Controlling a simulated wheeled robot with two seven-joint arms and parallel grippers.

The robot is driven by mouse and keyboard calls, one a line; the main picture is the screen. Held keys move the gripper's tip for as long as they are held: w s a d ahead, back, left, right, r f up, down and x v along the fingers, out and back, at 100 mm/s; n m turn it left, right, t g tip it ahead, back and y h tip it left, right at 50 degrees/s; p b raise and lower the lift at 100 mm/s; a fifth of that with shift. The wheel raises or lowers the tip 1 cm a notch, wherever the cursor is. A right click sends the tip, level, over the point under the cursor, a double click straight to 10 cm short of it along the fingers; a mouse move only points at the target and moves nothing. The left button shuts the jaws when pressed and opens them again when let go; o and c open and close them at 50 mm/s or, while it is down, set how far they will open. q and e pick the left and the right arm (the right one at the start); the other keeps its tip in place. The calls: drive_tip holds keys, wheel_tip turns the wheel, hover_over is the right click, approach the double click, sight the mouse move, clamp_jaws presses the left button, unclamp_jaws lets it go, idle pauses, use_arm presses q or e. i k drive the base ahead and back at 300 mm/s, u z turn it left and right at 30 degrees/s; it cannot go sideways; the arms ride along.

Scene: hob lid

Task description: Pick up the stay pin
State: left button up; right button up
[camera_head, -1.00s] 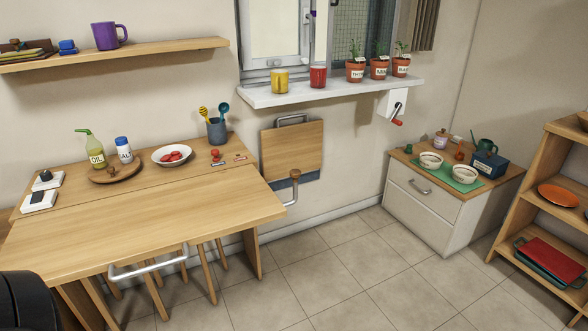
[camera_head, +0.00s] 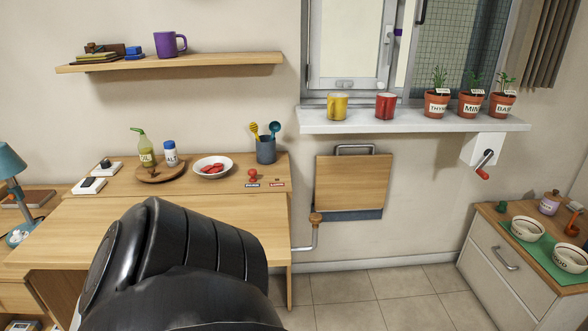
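I cannot single out the stay pin with certainty. A small red knob-shaped piece (camera_head: 252,175) stands on the back right of the wooden worktop (camera_head: 80,228), beside two small labels, and it may be the pin. A bent metal rod with a wooden knob (camera_head: 316,219) sits at the worktop's right end, below the wooden board on the wall. A large black link of my own arm covers the middle of the worktop's front. Neither gripper shows, so what they hold is hidden.
A white bowl with red pieces (camera_head: 212,168), a utensil pot (camera_head: 266,150) and a round wooden tray (camera_head: 148,178) stand along the worktop's back. A wooden board (camera_head: 352,186) hangs on the wall. A low cabinet (camera_head: 497,260) stands right. Floor between is clear.

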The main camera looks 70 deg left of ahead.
sight(252, 172)
drive_tip(key=u, duration=0.4)
drive_tip(key=i, duration=1.8)
drive_tip(key=u, duration=0.95)
